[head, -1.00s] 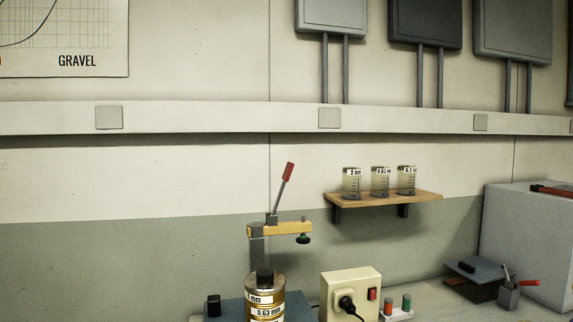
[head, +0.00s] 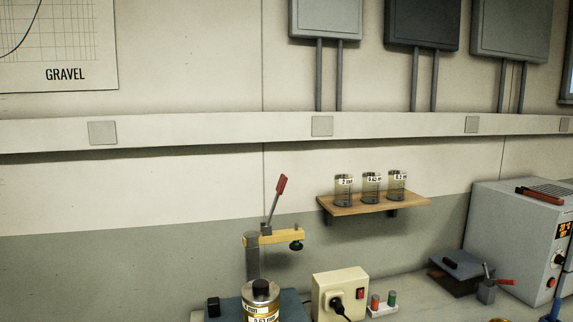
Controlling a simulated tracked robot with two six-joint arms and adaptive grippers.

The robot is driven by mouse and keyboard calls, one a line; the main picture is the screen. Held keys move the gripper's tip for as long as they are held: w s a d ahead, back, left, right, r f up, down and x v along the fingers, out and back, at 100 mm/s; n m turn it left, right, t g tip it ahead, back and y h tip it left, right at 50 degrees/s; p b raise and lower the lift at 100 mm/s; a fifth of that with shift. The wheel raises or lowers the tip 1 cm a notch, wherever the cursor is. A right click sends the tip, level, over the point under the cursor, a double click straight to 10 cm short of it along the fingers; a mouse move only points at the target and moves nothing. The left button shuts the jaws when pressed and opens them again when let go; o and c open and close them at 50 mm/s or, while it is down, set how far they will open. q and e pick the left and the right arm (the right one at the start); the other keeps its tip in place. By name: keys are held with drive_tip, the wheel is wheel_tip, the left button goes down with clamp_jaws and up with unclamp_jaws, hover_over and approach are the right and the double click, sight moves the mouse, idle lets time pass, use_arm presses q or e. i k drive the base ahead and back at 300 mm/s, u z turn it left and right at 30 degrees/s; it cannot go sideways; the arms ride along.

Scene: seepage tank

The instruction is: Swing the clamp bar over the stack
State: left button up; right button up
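The yellow clamp bar (head: 274,238) sits on top of a grey post (head: 253,262) behind the stack. It points to the right, away from over the stack, with a dark foot (head: 296,246) under its right end. A lever with a red handle (head: 281,184) rises tilted from the bar near the post. The stack (head: 260,299) of brass-coloured sieves, with labels and a black knob on its lid, stands at the bottom edge; its lower part is cut off. Neither of my grippers is in view.
A cream box (head: 340,292) with a plug and red switch stands right of the stack. A small holder (head: 382,306) with red and green pieces is beside it. A wooden shelf (head: 375,203) holds three labelled jars. A grey machine (head: 520,240) stands at the right.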

sight(251, 239)
drive_tip(key=z, duration=2.55)
drive_tip(key=i, duration=0.1)
drive_tip(key=u, duration=3.7)
drive_tip(key=k, duration=1.35)
drive_tip(key=z, duration=0.1)
drive_tip(key=i, duration=1.05)
drive_tip(key=z, duration=0.1)
